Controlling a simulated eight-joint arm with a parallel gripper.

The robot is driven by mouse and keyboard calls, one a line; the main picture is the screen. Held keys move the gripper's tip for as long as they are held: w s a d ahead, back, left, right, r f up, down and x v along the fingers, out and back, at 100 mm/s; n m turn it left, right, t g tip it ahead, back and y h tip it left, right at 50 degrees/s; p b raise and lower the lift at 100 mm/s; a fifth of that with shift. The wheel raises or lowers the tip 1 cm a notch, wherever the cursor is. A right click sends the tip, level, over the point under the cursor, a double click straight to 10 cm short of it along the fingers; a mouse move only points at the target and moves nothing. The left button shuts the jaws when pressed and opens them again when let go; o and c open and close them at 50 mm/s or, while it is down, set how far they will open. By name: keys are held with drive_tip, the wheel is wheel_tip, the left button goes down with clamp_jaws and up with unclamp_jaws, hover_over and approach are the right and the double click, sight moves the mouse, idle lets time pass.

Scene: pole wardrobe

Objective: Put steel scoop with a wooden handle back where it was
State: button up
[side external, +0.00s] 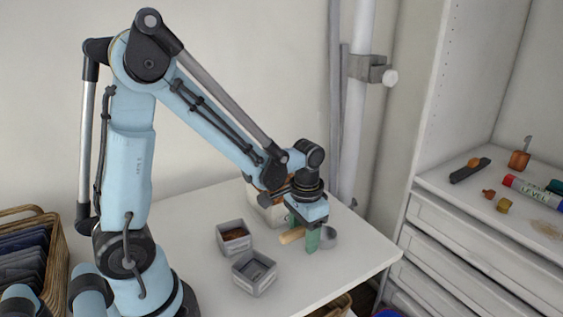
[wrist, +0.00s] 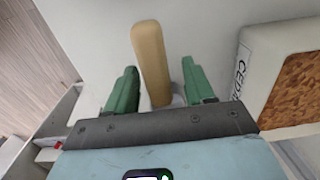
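The steel scoop lies on the white table, its wooden handle (side external: 292,235) pointing left and its steel bowl (side external: 329,238) at the right in the side view. In the wrist view the handle (wrist: 150,62) runs between my green fingertips, and the bowl is mostly hidden behind my gripper. My gripper (side external: 303,231) is low over the table and points down. Its fingers (wrist: 160,85) stand open, one on each side of the handle, with a visible gap on both sides.
A white bin lettered "CED" (wrist: 248,55) with brown chips stands close beside my gripper. Two small grey boxes (side external: 221,240) (side external: 241,278) stand to the left, one with brown contents. A pole (side external: 360,130) rises behind; a drawer unit (side external: 470,240) stands right.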

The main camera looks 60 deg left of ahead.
wheel_tip(320, 180, up, 12)
drive_tip(key=shift+s+d+f+t, duration=0.1)
drive_tip(key=shift+s+d+t, duration=0.3)
drive_tip(key=shift+s+t, duration=0.55)
drive_tip(key=shift+s+d+f+t, duration=0.1)
drive_tip(key=shift+s+d+t, duration=0.35)
drive_tip(key=shift+t, duration=1)
drive_tip(key=shift+s+d+f+t, duration=0.1)
drive_tip(key=shift+s+d+t, duration=0.25)
drive_tip(key=shift+s+t, duration=0.6)
drive_tip(key=shift+w+t, duration=0.25)
